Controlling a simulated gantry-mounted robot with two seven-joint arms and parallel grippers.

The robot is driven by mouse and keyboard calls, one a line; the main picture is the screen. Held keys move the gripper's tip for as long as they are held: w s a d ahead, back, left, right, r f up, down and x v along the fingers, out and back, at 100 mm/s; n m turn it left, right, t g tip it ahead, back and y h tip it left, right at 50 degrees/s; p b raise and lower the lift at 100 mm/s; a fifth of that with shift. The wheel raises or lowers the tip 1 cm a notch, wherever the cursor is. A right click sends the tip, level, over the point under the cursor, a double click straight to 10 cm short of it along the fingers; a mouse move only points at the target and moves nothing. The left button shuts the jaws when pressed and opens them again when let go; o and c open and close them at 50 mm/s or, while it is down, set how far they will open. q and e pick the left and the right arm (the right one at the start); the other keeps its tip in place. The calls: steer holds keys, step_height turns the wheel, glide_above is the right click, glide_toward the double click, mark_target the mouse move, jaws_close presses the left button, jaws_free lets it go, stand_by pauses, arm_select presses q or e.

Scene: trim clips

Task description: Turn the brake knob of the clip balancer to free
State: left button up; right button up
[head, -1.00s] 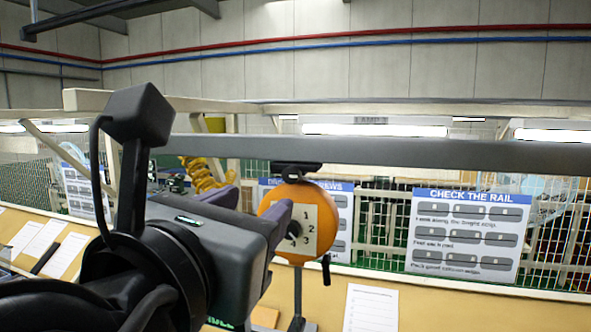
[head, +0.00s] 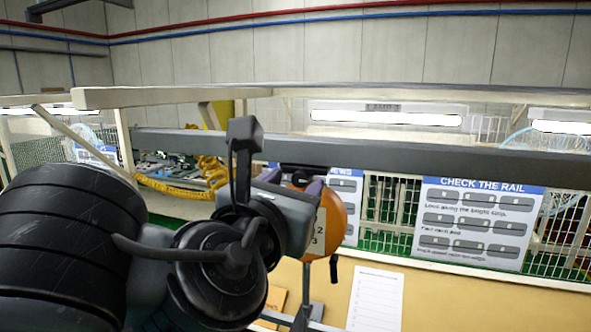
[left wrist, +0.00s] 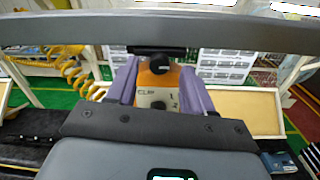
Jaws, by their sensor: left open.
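The orange clip balancer (head: 338,212) hangs under a grey rail, partly hidden behind my left gripper in the head view. Its pale plate with numbers shows at the right of the gripper. In the left wrist view the balancer's orange body (left wrist: 149,82) and plate (left wrist: 150,99) show between my purple fingers. A round black part (left wrist: 158,63) sits above the plate; I cannot tell if it is the knob. My left gripper (head: 293,184) is open, its fingers at either side of the balancer's upper part (left wrist: 160,72). I cannot tell if they touch it. The right gripper is out of view.
The grey rail (head: 420,153) runs across just above the balancer. A black handle (head: 333,270) hangs below it. Behind stand a mesh fence and a sign board (head: 478,222). A white sheet (head: 376,300) lies on the tan surface. A yellow coiled hose (head: 212,170) is at left.

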arm_select(q)
steer(key=shift+x, duration=0.85)
jaws_close()
